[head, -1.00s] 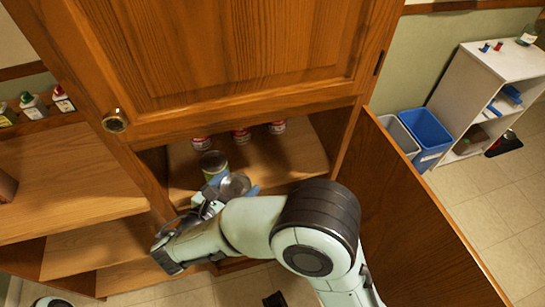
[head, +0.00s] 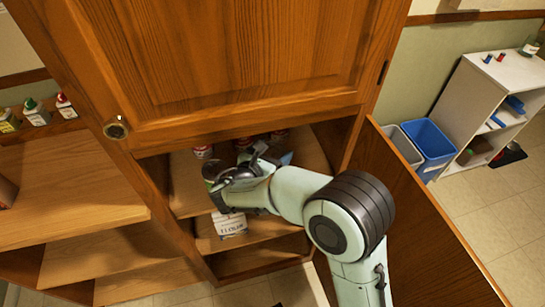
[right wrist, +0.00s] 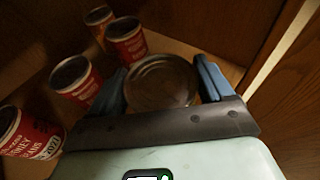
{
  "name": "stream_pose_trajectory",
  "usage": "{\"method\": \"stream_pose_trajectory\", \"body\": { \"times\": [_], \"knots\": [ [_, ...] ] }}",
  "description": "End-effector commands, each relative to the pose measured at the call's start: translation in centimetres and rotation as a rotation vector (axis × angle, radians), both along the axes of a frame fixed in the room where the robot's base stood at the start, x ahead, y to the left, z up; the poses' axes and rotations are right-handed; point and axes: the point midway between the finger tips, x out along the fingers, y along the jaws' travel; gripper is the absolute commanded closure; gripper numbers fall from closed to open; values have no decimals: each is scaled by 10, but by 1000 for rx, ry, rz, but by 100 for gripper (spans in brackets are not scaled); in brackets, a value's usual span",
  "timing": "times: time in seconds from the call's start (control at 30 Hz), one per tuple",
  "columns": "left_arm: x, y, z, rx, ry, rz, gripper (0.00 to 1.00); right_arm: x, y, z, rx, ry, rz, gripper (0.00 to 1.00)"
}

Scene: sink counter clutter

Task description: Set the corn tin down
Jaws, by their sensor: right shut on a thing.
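The corn tin (right wrist: 162,83) is inside the open cupboard, its round metal lid facing the right wrist camera. My right gripper (right wrist: 163,92) is shut on it, with one blue finger on each side. In the head view my right gripper (head: 247,170) reaches into the cupboard over the upper shelf (head: 185,200). A green edge of the corn tin (head: 209,170) shows to its left; the rest is hidden behind the gripper. I cannot tell whether the tin's base touches the shelf. My left gripper is not in view.
Several red-labelled tins stand close by on the shelf, one of them (right wrist: 75,80) just left of the fingers. A white box (head: 230,222) sits on the shelf below. The open door (head: 420,215) stands right of my arm; the cupboard's side wall is near.

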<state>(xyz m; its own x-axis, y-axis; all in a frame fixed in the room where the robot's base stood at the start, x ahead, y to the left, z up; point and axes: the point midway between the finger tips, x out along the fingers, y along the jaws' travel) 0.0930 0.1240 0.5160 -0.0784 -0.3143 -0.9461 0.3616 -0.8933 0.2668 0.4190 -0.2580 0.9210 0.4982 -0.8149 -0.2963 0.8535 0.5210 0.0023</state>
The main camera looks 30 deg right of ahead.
Motion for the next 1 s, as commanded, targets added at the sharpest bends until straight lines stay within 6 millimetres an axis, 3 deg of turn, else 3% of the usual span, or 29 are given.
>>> {"method": "stream_pose_trajectory", "body": {
  "times": [0.03, 0.13, 0.53, 0.57, 0.6, 0.93, 1.0],
  "knots": [
    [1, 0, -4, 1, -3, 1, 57, 0, 1, -12, -5, 5, 2, 100],
    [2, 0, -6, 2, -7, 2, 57, 0, 0, -22, -5, 2, 1, 100],
    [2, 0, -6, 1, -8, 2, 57, 0, 1, -26, -2, 0, 0, 100],
    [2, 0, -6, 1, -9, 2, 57, 0, 1, -27, 0, 1, 0, 13],
    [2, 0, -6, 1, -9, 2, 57, 0, 1, -26, 0, 1, 0, 0],
    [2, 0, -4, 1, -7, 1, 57, 0, 1, -20, 0, 1, 1, 0],
    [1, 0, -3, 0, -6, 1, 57, -4, 9, -19, 1, 0, 4, 0]
  ]
}}
